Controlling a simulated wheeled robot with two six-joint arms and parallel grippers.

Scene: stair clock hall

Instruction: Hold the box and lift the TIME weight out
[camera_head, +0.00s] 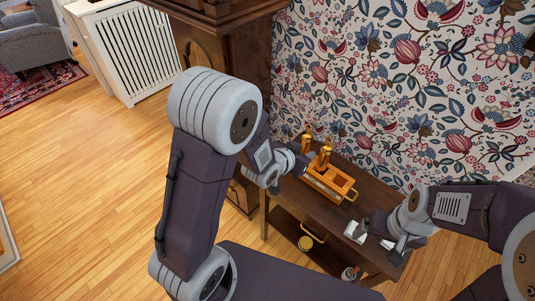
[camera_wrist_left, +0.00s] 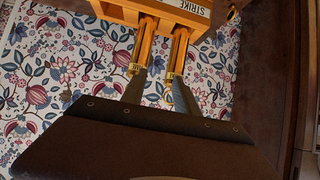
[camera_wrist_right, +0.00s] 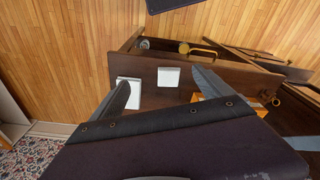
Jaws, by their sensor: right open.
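The orange wooden box (camera_head: 345,183) with brass handles stands on the dark table by the wall. Two brass weights (camera_head: 326,155) stand upright at its far left part. Contact is unclear. My right gripper (camera_wrist_right: 162,80) is open and empty above the table's right end, apart from the box.
White cards (camera_wrist_right: 168,77) lie on the table under my right gripper (camera_head: 372,236). The table's lower shelf holds a brass object (camera_head: 305,243). A tall wooden case (camera_head: 250,60) and the papered wall (camera_head: 400,80) bound the table; the floor in front is clear.

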